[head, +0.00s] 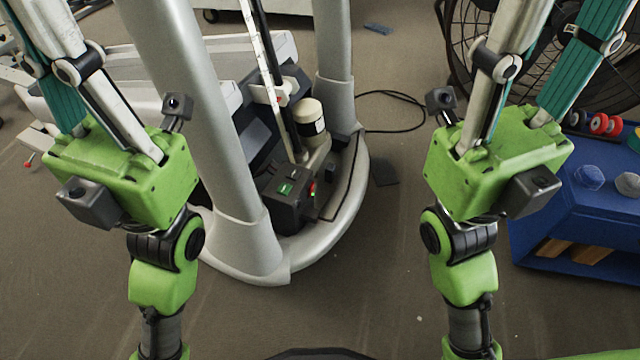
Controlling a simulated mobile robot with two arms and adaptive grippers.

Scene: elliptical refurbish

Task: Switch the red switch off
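A black control box (290,198) sits low on the curved base of a grey exercise machine. A small red part (313,187) shows on its right side, and a green patch (286,189) is on its top face. The red part is too small to tell its switch position. My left gripper (120,170) is at the left, its green body well left of the box. My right gripper (495,165) is at the right, well apart from the box.
The machine's thick grey posts (215,130) rise left of and behind the box. A white-topped cylinder (308,118) stands behind it. A black cable (400,112) lies on the floor. A blue rack (560,222) with weights is at the right. The carpet right of the machine is mostly clear.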

